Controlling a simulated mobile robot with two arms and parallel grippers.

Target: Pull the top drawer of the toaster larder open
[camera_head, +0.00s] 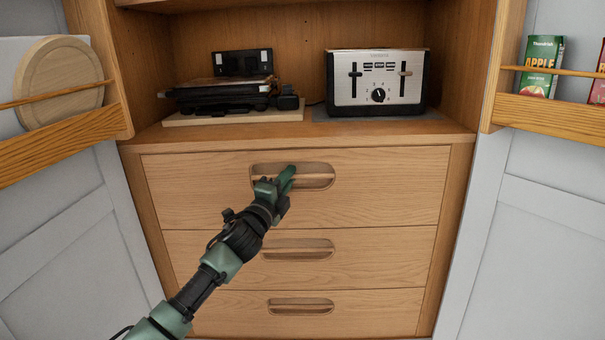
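The toaster larder (455,210) is a wooden cabinet with drawers stacked below a shelf. Its top drawer (390,188) looks flush with the front frame and has a recessed oval pull (316,182). My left gripper (284,178) is at the left half of this pull, with its green fingertips over the recess. I cannot tell whether the fingers are open or shut, or whether they touch the handle lip. My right gripper is not in view.
A middle drawer (380,255) and a bottom drawer (380,312) lie below. A toaster (378,82) and a black grill (225,92) stand on the shelf. Open doors with racks flank the larder, holding a round board (60,82) and a green carton (541,66).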

